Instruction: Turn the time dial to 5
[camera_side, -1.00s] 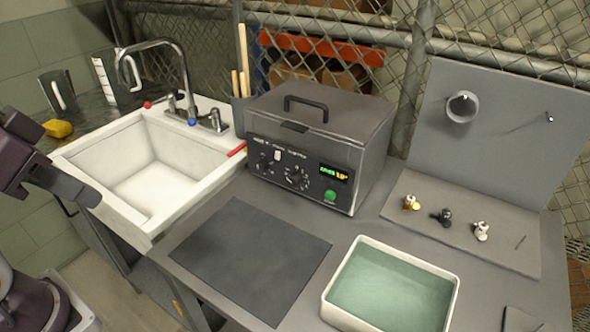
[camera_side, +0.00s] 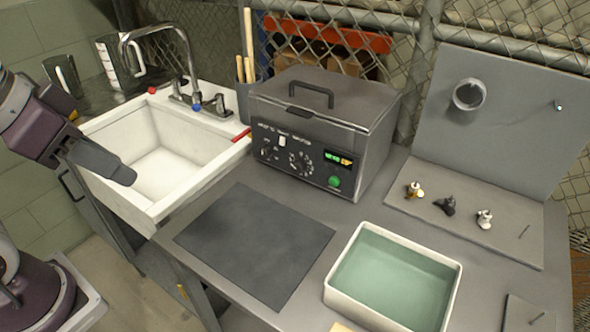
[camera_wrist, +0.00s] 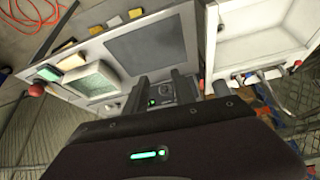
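The grey heated tank unit (camera_side: 322,140) stands at the back of the bench with its lid closed. Its black front panel has a large round dial with a ring of marks (camera_side: 300,163), a smaller knob to its left (camera_side: 266,154), a lit display (camera_side: 338,159) and a green button (camera_side: 334,181). The labels and dial settings are too small to read. My gripper (camera_side: 118,172) is over the sink's left side, well apart from the unit. In the wrist view, my gripper's fingers (camera_wrist: 161,84) are apart with nothing between them, and the unit's panel (camera_wrist: 165,93) shows beyond.
The white sink (camera_side: 165,150) with its faucet (camera_side: 187,60) is left of the unit. A dark mat (camera_side: 255,243) lies in front, and a white tub of greenish liquid (camera_side: 393,277) is at right. Small fittings (camera_side: 446,205) sit on a grey board. Space above the mat is clear.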

